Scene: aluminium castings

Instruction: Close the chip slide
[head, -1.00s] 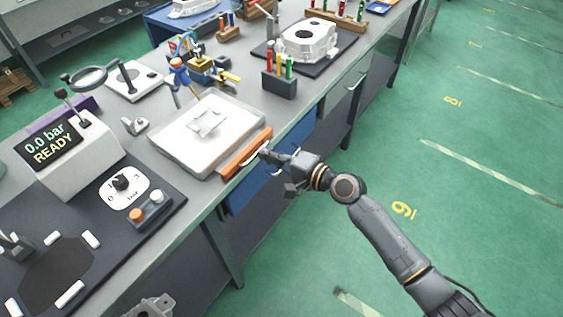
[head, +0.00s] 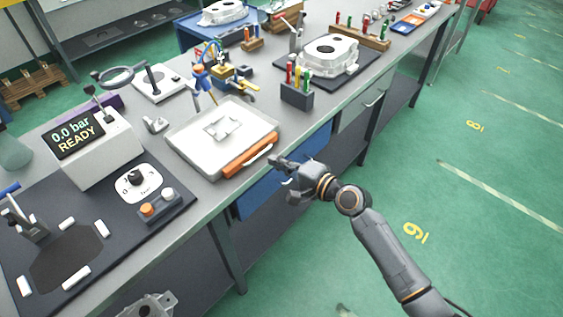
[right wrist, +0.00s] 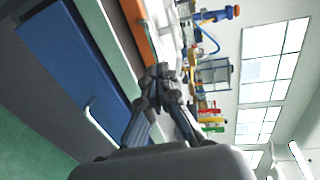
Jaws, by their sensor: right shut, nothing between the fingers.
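The orange bar lies close along the box's front; I cannot tell whether a gap is left. My right gripper (head: 277,163) is shut and empty, just right of the handle and apart from it in the head view. In the right wrist view the shut fingertips (right wrist: 160,72) are near the lower end of the orange bar (right wrist: 136,28). My left gripper is not in view.
Below the bench top is a blue drawer (head: 285,180) with a handle, close to my right gripper. A block of coloured-handled tools (head: 297,92) stands right of the box. A pressure display unit (head: 90,145) and control panel stand left. The green floor to the right is clear.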

